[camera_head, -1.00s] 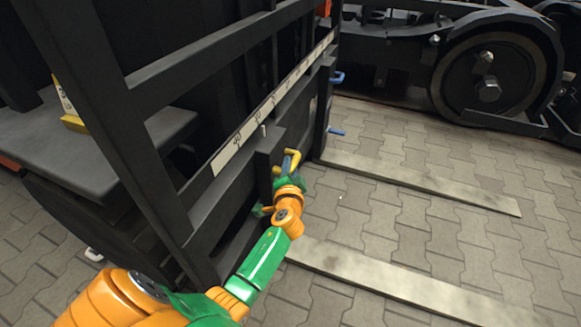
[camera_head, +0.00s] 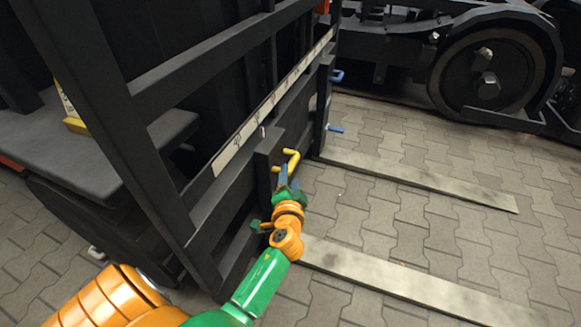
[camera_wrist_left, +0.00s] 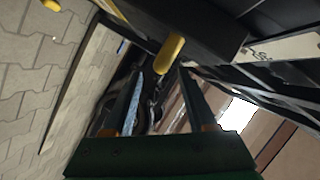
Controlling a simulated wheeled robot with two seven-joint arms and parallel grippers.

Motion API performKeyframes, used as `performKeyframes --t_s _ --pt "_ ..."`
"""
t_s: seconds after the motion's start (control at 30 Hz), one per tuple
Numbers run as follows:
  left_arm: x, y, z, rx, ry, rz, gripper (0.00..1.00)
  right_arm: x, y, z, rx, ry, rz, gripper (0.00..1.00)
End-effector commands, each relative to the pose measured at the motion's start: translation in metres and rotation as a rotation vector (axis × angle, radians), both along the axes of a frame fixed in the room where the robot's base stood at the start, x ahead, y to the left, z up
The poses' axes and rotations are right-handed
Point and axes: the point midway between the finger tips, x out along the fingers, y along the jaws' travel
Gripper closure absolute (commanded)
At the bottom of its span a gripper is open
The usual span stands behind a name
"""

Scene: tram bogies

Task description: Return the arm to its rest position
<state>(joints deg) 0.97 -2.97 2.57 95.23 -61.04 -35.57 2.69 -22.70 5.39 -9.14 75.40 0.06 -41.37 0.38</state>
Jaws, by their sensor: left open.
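My left arm, orange and green, comes in from the lower left in the head view. Its gripper (camera_head: 288,184) is just below and in front of a yellow handle (camera_head: 292,158) on the black forklift carriage. In the left wrist view the two fingers (camera_wrist_left: 160,100) are spread apart with nothing between them. The yellow handle (camera_wrist_left: 170,54) shows beyond the fingertips there, apart from them. My right gripper is not in view.
The black carriage frame (camera_head: 175,75) with a white scale strip stands close left of the arm. Two flat forks (camera_head: 420,180) extend right over the paving. A blue handle (camera_head: 336,129) sits farther back. A bogie wheel (camera_head: 490,80) is at the upper right. Paving between is clear.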

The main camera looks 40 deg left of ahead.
Motion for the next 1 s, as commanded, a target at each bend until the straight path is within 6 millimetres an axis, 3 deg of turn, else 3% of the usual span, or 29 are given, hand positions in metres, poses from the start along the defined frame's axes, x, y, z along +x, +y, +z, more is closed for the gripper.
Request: performKeyframes --t_s 0.17,0.6,0.67,0.77,0.8,0.9,1.0 --pt "-0.016 -0.011 0.004 -0.001 0.001 0.0 0.43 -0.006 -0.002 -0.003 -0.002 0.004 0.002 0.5" --pt "-0.018 -0.013 -0.002 -0.01 0.012 -0.005 0.43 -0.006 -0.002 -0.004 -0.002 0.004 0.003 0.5" --pt "-0.022 -0.018 -0.022 -0.054 0.054 -0.02 0.43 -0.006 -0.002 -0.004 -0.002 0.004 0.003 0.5" --pt "-0.048 -0.038 -0.091 -0.208 0.204 -0.056 0.43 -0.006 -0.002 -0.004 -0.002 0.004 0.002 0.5" --pt "-0.065 -0.048 -0.123 -0.287 0.278 -0.064 0.43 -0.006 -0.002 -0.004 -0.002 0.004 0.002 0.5" --pt "-0.116 -0.07 -0.19 -0.463 0.453 -0.057 0.43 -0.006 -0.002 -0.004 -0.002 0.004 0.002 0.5" --pt "-0.169 -0.087 -0.236 -0.608 0.598 -0.023 0.43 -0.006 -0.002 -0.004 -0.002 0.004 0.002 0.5"
